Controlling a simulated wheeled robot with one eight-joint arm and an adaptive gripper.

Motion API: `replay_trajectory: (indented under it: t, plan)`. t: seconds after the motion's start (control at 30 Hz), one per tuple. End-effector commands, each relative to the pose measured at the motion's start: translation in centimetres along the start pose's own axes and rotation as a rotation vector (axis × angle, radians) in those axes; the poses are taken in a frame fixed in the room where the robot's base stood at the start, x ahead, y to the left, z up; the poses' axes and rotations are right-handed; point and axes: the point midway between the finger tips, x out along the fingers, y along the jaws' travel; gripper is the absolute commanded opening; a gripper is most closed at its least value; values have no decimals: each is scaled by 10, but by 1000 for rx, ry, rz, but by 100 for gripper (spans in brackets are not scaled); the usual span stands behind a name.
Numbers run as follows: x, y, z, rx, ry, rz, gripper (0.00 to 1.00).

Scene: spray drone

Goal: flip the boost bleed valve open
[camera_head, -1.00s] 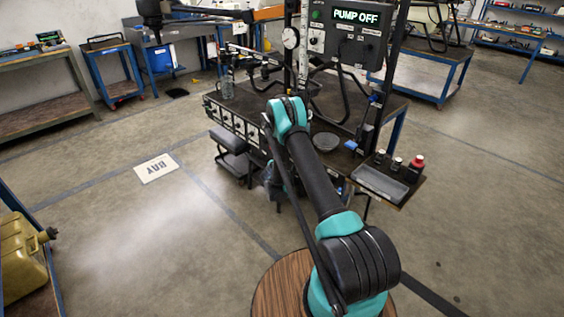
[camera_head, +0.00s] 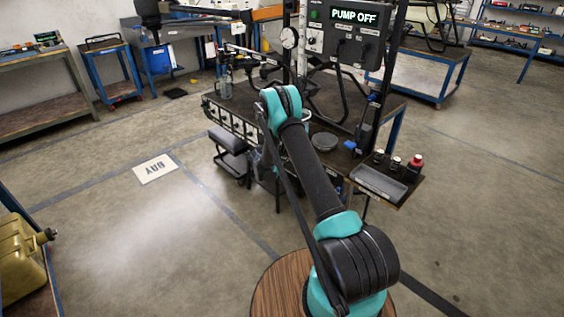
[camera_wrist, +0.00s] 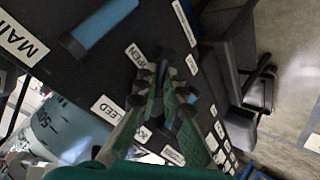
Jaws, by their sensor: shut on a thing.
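In the wrist view, the two green fingers of my gripper (camera_wrist: 163,88) are closed together at the dark valve panel (camera_wrist: 110,75). A dark handle, seemingly the boost bleed valve (camera_wrist: 165,62), sits between the fingertips, mostly hidden by them. An OPEN label (camera_wrist: 135,55) lies just above left of the fingers, and a BLEED label (camera_wrist: 107,110) lies to their left. In the head view, the labelled panel (camera_head: 232,122) runs along the front of the bench; my arm hides my gripper and the valve there.
A blue handle (camera_wrist: 100,25) stands near the MAIN label (camera_wrist: 20,40). A clear graduated container (camera_wrist: 62,130) is at lower left. The PUMP OFF display (camera_head: 354,17) is above the bench. Floor to the left is open.

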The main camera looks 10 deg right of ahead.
Motion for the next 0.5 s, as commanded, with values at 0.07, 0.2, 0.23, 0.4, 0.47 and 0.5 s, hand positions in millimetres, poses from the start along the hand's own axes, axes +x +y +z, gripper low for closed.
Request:
replay_trajectory:
  t: [0.07, 0.2, 0.23, 0.4, 0.47, 0.5]
  plan:
    - [-2, 0, -1, -57, -42, 23, 0]
    - [-4, 3, -1, -160, -116, 65, 0]
    - [-5, 3, -2, -181, -131, 74, 0]
    - [-8, 6, -3, -305, -222, 126, 0]
    - [-8, 7, -4, -348, -253, 143, 0]
    - [-9, 8, -4, -378, -274, 156, 0]
